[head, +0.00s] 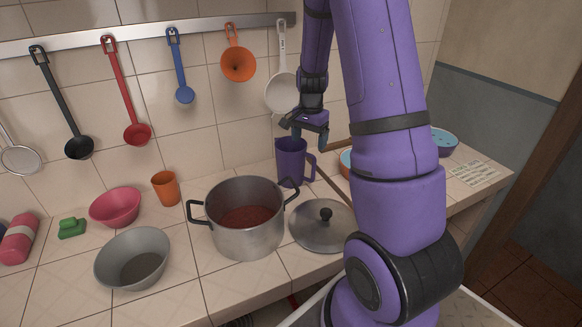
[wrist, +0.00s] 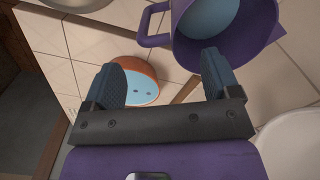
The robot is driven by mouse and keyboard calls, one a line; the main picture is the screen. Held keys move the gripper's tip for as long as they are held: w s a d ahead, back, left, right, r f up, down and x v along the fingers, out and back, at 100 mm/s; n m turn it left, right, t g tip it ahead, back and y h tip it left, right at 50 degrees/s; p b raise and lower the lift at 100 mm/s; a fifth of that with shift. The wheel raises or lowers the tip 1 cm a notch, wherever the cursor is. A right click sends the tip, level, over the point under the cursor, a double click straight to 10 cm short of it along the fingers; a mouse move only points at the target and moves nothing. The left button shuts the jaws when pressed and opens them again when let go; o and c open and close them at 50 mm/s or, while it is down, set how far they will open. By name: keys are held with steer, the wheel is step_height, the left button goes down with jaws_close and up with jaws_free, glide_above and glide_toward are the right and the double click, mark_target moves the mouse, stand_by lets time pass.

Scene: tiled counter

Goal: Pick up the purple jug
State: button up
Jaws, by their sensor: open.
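The purple jug (head: 290,163) stands upright on the tiled counter, right of the metal pot and close to the wall. Its handle is on its right side in the head view. My gripper (head: 309,134) is just above the jug's rim in that view. In the wrist view my gripper (wrist: 166,82) is open, with its two fingers apart and nothing held between them. The jug (wrist: 222,30) shows at the top right there, its light blue inside visible and its handle to the left. The right finger overlaps the jug's lower edge; I cannot tell whether they touch.
The metal pot (head: 246,238) with red contents and the lid (head: 318,238) are in front of the jug. An orange cup (head: 166,188) and bowls stand left. An orange-and-blue bowl (wrist: 140,84) is right of the jug in the head view.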

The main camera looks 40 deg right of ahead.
mark_target(297, 166)
steer(key=shift+s+f, duration=0.15)
steer(key=shift+f, duration=1.85)
steer(key=shift+s+f, duration=0.15)
steer(key=shift+f, duration=1.8)
steer(key=c, duration=1.4)
